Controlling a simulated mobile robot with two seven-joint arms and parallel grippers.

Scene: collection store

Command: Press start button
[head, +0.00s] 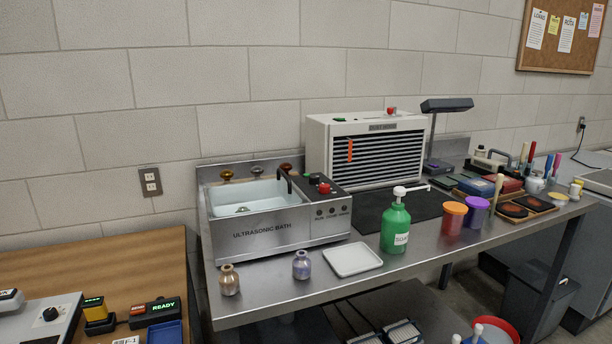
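The ultrasonic bath (262,234) stands at the left end of the steel bench, its basin holding pale water with something small in it. Its black control panel (318,182), right of the basin, carries a red button or knob (324,188) and smaller controls. The white louvred unit (367,150) behind has a red button (391,111) and a small green patch (340,119) on top. A device with a green READY display (164,307) sits at the lower left. I cannot read which control is labelled start. Neither of my grippers is in view.
A green pump bottle (395,228), white tray (354,259) and two small bottles, brown (229,280) and purple (301,265), stand along the front of the steel bench (330,289). Orange (452,220) and purple-lidded (475,213) jars stand further right. A wooden table (120,268) is at left.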

